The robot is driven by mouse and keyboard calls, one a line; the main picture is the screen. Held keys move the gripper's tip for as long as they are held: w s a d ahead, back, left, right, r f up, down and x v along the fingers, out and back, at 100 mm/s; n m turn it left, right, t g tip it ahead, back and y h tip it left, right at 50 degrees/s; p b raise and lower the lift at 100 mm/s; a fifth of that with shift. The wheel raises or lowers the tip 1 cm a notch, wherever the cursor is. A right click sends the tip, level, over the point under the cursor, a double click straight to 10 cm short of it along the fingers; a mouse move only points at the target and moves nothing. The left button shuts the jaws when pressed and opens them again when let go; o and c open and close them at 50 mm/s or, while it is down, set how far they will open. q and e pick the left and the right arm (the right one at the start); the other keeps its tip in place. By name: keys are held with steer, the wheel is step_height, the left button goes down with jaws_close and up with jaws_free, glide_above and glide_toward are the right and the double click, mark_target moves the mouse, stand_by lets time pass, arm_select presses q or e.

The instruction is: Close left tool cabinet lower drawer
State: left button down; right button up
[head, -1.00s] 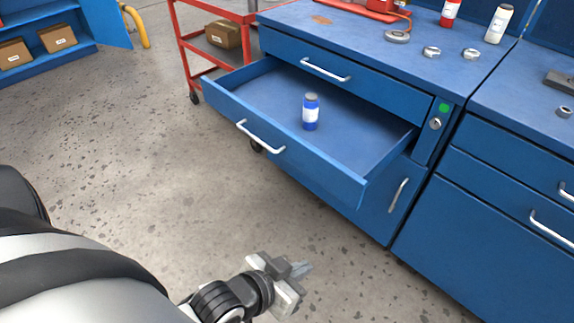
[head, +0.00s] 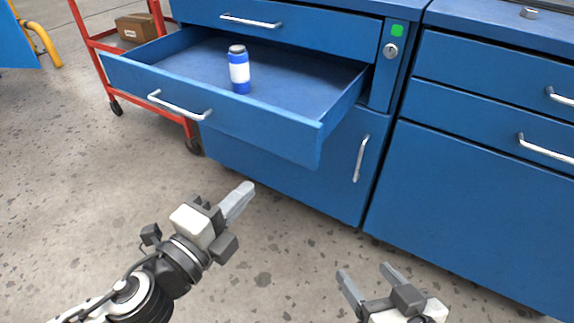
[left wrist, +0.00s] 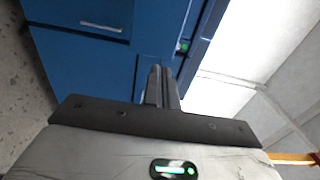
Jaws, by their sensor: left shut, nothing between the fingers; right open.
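The left blue tool cabinet has its lower drawer (head: 250,128) pulled well out, with a silver bar handle (head: 180,105) on its front. A blue bottle with a white label (head: 239,70) stands upright inside the drawer. The upper drawer (head: 300,25) is shut. My left gripper (head: 240,200) is shut and empty, below and in front of the open drawer, apart from it. In the left wrist view its closed fingers (left wrist: 162,88) point toward blue cabinet surfaces. My right gripper (head: 370,278) is open and empty at the bottom, before the cabinets.
A cabinet door with a vertical handle (head: 361,158) is below the drawer. A second blue cabinet (head: 470,180) stands to the right. A red cart (head: 95,45) carrying a cardboard box (head: 136,27) is behind at the left. Speckled floor at the left is clear.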

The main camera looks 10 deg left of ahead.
mark_target(296, 138)
arm_select(q)
steer(key=x, duration=1.4)
steer(key=shift+r, duration=0.1)
